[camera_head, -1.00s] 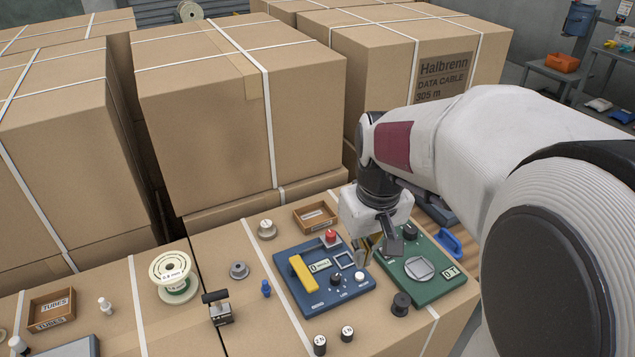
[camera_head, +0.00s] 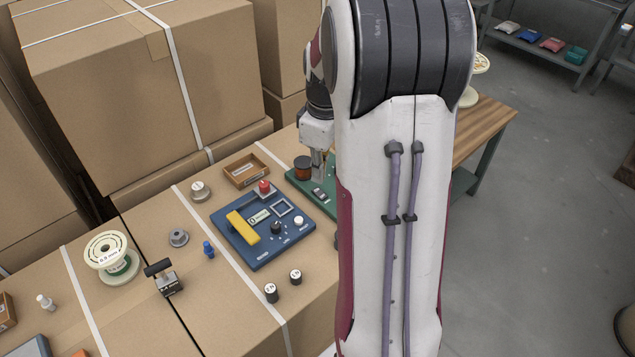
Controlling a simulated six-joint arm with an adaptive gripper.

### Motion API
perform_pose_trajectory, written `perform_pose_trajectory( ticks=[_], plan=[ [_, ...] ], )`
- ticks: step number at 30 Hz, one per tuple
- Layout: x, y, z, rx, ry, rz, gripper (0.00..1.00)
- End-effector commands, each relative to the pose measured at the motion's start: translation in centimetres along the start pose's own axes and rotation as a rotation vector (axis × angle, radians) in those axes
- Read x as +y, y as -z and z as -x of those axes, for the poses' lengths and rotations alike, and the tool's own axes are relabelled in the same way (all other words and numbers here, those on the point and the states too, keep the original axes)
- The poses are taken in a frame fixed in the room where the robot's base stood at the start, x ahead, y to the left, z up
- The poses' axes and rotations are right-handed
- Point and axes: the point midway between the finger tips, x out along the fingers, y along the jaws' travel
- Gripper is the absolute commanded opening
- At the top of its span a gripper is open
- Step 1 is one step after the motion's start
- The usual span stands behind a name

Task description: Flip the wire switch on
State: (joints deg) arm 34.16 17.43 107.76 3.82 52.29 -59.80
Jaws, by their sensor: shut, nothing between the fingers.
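The green board (camera_head: 297,183) is mostly hidden behind my arm; only its left part shows. A small dark part with light marks (camera_head: 320,197), possibly a switch, sits on it, but its position cannot be read. My gripper (camera_head: 319,178) points down just above the board beside this part, shut and empty, its fingertips partly hidden. Whether it touches the part cannot be told. To the left, the blue panel (camera_head: 264,262) carries a yellow lever (camera_head: 243,226), a red button (camera_head: 264,186) and small knobs. No wire label is readable.
A dark copper-coloured spool (camera_head: 302,168) stands close left of my gripper. A wooden tray (camera_head: 246,171), a black-handled device (camera_head: 168,283) and a white spool (camera_head: 107,251) stand farther left. Large cartons (camera_head: 120,90) rise behind.

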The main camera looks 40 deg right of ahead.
Motion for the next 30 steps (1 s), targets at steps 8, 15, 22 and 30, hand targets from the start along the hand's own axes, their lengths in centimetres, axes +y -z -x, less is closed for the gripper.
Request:
perform_pose_trajectory(
  ticks=[8,15,22,30],
  plan=[
    [3.1,0.1,-1.6,0.004,0.008,0.194,0.00],
    [5.3,0.6,-2.5,0.013,0.003,0.379,0.00],
    [6.9,1.4,-2.6,0.023,-0.015,0.569,0.00],
    [8.3,2.5,-1.5,0.032,-0.054,0.799,0.00]
  ],
)
